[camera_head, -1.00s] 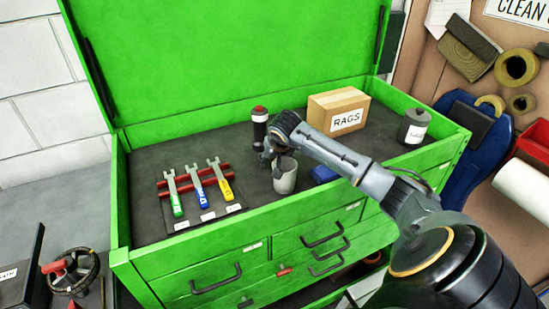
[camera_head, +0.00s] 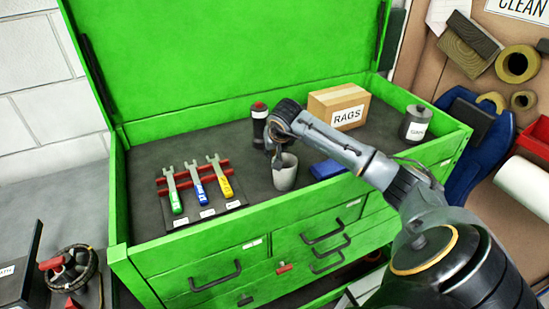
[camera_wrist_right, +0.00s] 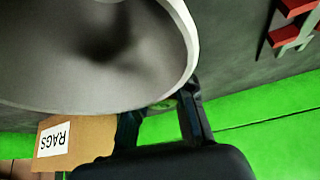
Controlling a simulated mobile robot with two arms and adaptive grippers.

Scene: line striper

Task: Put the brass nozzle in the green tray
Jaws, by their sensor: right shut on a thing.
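My right gripper (camera_head: 277,157) reaches down beside and behind the grey cup (camera_head: 285,172) on the green chest. The cup's rim (camera_wrist_right: 190,35) fills the upper left of the right wrist view and hides my fingertips. A small olive-gold bit, which looks like the brass nozzle (camera_wrist_right: 164,104), shows between the fingers, just past the rim. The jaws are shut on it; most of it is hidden. The cup stands upright, and its inside looks dark and shaded. I cannot make out a separate green tray; the chest's green-walled top (camera_head: 128,200) is in view. My left gripper is not in view.
A rack of wrenches (camera_head: 200,190) lies to the left. A dark canister with a red top (camera_head: 259,124), the RAGS box (camera_head: 340,107) and a grey can (camera_head: 415,124) stand behind and to the right. A blue item (camera_head: 328,168) lies right of the cup.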

